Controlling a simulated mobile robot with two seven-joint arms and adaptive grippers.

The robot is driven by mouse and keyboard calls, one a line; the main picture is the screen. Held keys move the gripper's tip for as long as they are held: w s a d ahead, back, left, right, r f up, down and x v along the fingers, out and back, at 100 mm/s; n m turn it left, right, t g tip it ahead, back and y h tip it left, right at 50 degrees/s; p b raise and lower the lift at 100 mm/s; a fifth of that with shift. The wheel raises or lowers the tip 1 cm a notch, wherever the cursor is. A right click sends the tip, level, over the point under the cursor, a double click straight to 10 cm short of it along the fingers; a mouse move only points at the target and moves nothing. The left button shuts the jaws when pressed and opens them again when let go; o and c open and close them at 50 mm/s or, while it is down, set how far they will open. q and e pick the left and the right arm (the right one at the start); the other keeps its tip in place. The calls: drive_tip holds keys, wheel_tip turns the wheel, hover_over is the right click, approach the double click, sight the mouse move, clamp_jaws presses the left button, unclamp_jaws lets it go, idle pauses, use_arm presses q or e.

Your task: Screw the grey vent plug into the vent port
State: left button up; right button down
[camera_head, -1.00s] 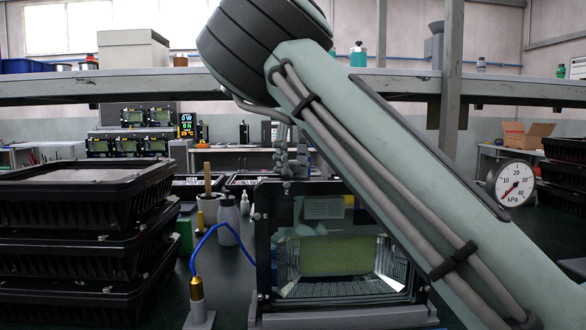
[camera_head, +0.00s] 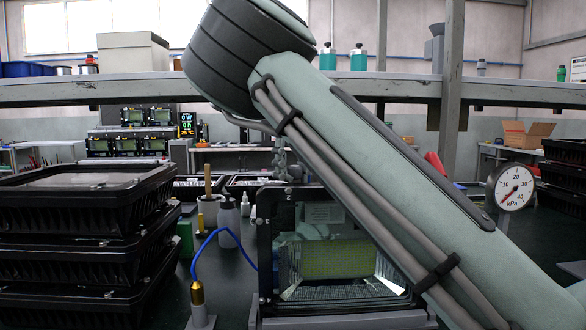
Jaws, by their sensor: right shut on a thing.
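The floodlight housing (camera_head: 264,245) stands upright in the middle of the bench, with a glass front and a yellow-green LED panel (camera_head: 335,259) inside. My right arm crosses in front of its right side. My right gripper (camera_head: 284,172) points down at the top edge of the housing, left of its middle. It is small in view and shut on what appears to be the grey vent plug, which its fingers hide. The vent port cannot be made out under the fingers; whether the plug touches it cannot be told. My left gripper is not in view.
Black housings (camera_head: 85,240) are stacked at left. A brass-tipped fitting (camera_head: 197,293) with a blue hose (camera_head: 222,231) stands before the housing's left side. A pressure gauge (camera_head: 514,187) is at right. A shelf beam (camera_head: 130,92) crosses behind.

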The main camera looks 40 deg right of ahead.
sight(293, 166)
drive_tip(key=m, duration=0.3)
drive_tip(key=shift+d+f, duration=0.1)
drive_tip(key=shift+d, duration=0.05)
drive_tip(key=m, duration=1.2)
drive_tip(key=c, duration=1.1)
unclamp_jaws()
drive_tip(key=shift+s, duration=0.1)
drive_tip(key=shift+r, duration=3.55)
